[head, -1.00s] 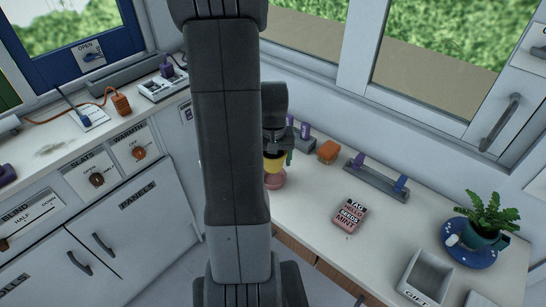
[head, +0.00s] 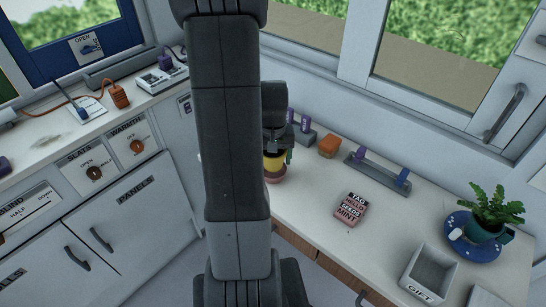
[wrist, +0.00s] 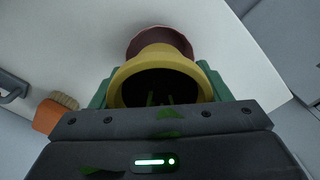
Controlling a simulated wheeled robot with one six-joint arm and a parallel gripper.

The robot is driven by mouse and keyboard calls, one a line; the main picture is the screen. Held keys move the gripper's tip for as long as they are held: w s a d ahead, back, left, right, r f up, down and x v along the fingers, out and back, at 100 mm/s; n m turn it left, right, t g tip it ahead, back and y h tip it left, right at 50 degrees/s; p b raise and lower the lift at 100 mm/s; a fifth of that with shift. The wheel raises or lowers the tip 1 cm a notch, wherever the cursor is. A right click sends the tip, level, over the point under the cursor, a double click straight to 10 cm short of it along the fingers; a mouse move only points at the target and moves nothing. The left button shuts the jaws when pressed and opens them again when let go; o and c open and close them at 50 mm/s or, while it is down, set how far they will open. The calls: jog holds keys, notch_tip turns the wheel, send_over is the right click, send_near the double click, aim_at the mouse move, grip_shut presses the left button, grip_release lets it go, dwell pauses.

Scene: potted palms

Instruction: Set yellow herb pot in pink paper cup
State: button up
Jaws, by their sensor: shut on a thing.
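The yellow herb pot (head: 274,165) is held by my gripper (head: 278,153), near the wall side of the right-hand counter. In the wrist view, the pot's yellow rim (wrist: 160,54) and dark inside show between my green fingers (wrist: 157,88). The pink paper cup (head: 277,179) shows just below the pot in the head view, partly hidden by the pot and my arm. In the wrist view, the cup (wrist: 158,35) shows beyond the pot's rim. The pot overlaps the cup in both views; I cannot tell whether its base is inside.
An orange brush (head: 329,146) and a grey rack (head: 377,178) with purple and blue clips stand at the back. A seed packet (head: 351,208), a grey gift box (head: 430,274) and a potted fern on a blue saucer (head: 471,251) are further right. Counter between them is clear.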

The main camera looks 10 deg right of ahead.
jog(key=shift+f, duration=0.2)
jog(key=shift+f+b, duration=0.7)
jog(key=o, duration=1)
jog(key=shift+r, duration=0.15)
jog(key=shift+o, duration=0.5)
jog(key=shift+r, duration=0.1)
jog(key=shift+r+p, duration=3.25)
jog(key=shift+r, duration=0.7)
jog(key=shift+f, duration=0.1)
